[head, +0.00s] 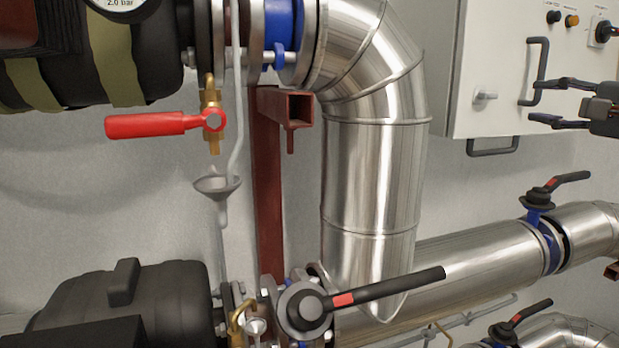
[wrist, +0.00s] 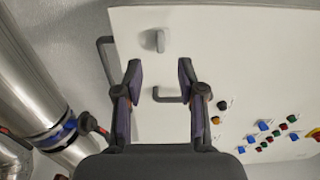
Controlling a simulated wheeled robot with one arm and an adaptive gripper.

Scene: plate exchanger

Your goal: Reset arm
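My gripper (head: 556,104) is at the right edge of the head view, in front of the white control cabinet (head: 495,75). Its two fingers are spread apart with nothing between them. In the wrist view my gripper (wrist: 158,80) also shows open, its fingers pointing toward the cabinet face (wrist: 235,40). A grey cabinet handle (wrist: 170,97) shows between the fingers in that view, behind them; I see no contact. The rest of the arm is mostly out of the head view.
A red-handled valve (head: 150,125) sits at left above a grey funnel (head: 217,186). A thick metal-clad pipe (head: 370,170) bends down at the centre. A black-handled valve (head: 385,289) sticks out low at the centre. Another black lever valve (head: 545,190) is below my gripper.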

